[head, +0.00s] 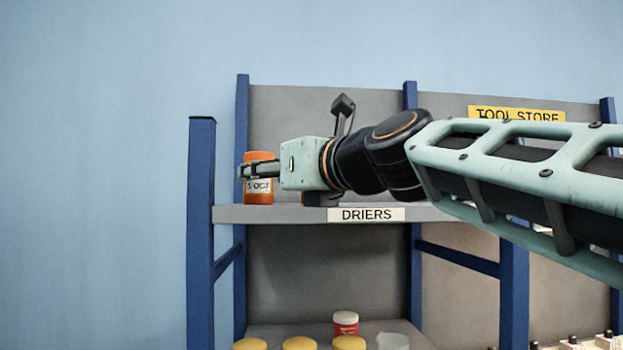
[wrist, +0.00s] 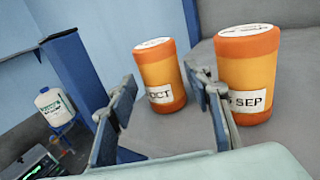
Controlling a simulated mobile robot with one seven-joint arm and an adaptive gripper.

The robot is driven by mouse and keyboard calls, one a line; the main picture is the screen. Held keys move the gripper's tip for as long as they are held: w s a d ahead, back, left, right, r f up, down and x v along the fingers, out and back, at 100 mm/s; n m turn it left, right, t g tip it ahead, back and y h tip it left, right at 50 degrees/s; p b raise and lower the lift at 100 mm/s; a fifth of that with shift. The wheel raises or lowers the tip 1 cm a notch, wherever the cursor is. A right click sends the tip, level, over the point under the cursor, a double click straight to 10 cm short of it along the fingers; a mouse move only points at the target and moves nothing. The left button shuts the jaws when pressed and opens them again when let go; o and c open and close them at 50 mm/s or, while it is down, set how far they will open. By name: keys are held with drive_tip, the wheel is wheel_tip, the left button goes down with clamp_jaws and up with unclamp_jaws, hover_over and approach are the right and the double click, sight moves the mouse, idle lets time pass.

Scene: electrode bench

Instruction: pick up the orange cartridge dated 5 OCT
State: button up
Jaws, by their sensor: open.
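An orange cartridge (wrist: 160,78) with a white top stands upright on the shelf.
A second orange cartridge (wrist: 247,75), labelled SEP, stands close on the right, just beyond my right finger. A blue post (wrist: 75,70) rises left of the shelf (head: 280,213). Yellow-lidded jars (head: 299,343) and a red jar (head: 346,324) stand on the shelf below.

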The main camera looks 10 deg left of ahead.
drive_tip(key=x, duration=0.4)
drive_tip(key=c, duration=1)
drive_tip(key=shift+c, duration=0.5)
